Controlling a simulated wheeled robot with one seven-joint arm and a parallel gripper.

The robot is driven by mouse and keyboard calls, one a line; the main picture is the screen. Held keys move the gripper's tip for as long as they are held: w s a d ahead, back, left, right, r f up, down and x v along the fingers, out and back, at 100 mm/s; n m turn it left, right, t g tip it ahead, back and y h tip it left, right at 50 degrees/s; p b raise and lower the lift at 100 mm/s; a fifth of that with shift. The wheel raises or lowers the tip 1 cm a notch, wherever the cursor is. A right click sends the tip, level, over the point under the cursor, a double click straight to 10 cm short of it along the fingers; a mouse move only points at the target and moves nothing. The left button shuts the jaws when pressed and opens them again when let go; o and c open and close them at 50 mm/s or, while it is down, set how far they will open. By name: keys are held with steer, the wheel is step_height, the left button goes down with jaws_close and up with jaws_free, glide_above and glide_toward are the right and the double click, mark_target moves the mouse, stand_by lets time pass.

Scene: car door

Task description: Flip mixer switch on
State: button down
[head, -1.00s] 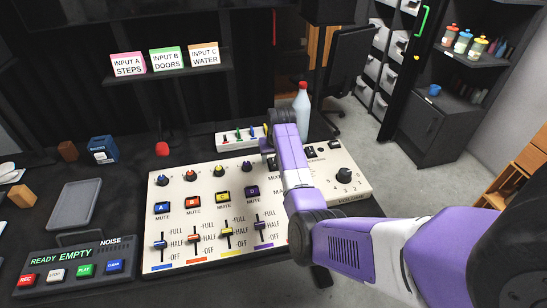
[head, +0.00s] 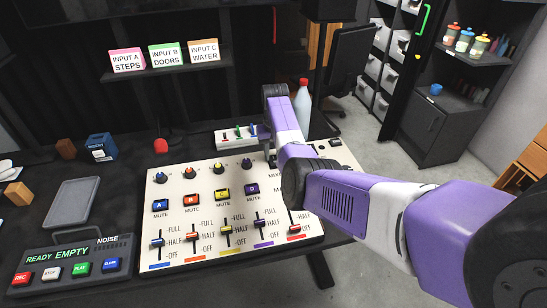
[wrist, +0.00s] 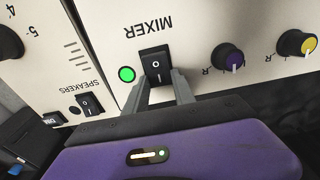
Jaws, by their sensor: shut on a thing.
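The mixer switch (wrist: 156,64) is a black rocker under the upside-down MIXER label in the wrist view. A green light (wrist: 126,74) beside it is lit. My gripper (wrist: 166,90) is shut on the near end of the switch, with a finger at each side. In the head view my gripper (head: 271,158) is down at the back edge of the cream mixer panel (head: 205,225). My arm hides the switch there.
The speakers switch (wrist: 90,104) and a large knob (wrist: 8,42) are on one side of the mixer switch; purple (wrist: 228,58) and yellow (wrist: 296,43) knobs are on the other. A bottle (head: 302,105) stands behind my arm.

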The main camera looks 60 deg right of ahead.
mark_target(273, 158)
stand_by(0.3)
steer(key=c, duration=1)
jaws_free()
steer(key=shift+c, duration=0.2)
steer(key=shift+d, duration=0.1)
steer(key=r, duration=0.7)
steer(key=shift+s+a+r, duration=0.1)
steer(key=shift+a+r, duration=0.15)
steer(key=shift+r, duration=0.1)
